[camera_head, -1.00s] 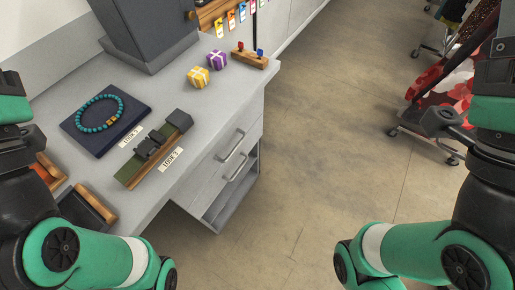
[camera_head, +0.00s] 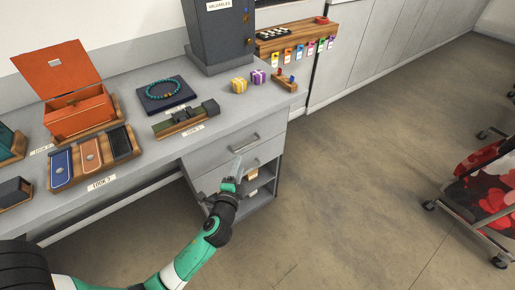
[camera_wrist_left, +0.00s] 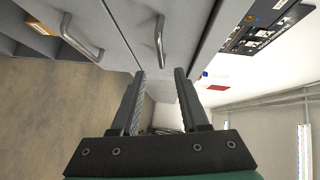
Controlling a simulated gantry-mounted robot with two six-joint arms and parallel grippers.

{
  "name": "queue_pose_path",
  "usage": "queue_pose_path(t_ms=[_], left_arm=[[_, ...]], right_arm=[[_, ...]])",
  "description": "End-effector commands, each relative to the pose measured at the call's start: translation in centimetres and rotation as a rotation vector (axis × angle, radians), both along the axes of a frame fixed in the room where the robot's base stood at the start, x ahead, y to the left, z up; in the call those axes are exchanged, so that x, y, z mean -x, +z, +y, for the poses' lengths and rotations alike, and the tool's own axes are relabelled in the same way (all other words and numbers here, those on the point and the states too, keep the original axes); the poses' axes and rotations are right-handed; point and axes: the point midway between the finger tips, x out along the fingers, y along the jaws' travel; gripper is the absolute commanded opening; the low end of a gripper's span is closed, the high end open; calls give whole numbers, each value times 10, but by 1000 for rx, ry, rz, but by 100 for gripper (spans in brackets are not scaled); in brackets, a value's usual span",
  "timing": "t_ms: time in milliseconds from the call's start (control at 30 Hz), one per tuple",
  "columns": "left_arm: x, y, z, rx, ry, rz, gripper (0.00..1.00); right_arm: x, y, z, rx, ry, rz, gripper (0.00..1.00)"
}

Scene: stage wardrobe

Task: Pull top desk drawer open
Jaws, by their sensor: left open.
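The grey desk's top drawer (camera_head: 222,155) is closed, its front flush with the desk. Its metal bar handle (camera_head: 245,143) shows just above and beyond my left gripper. My left gripper (camera_head: 237,168) is open and empty in front of the drawers. In the left wrist view, the top drawer handle (camera_wrist_left: 160,42) stands ahead of the gap between my open fingertips (camera_wrist_left: 160,73), apart from them. A second handle (camera_wrist_left: 80,38) is to the left there; my gripper hides it in the head view. My right gripper is out of view.
An open shelf (camera_head: 260,190) is under the drawers.

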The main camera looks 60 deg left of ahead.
Motion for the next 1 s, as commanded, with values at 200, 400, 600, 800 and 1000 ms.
queue_pose_path(t_ms=[200, 400, 600, 800, 1000], left_arm=[[-11, -2, 11, 1, 1, -6, 45], [-38, -9, 43, 1, 2, -8, 45], [-65, -15, 73, 1, -1, -7, 45], [-76, -16, 86, 2, -1, -5, 45], [-77, -15, 87, 2, -2, -6, 45]], right_arm=[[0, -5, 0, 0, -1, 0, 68], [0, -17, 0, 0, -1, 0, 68], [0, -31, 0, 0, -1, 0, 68], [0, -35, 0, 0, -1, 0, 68], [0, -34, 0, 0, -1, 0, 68]])
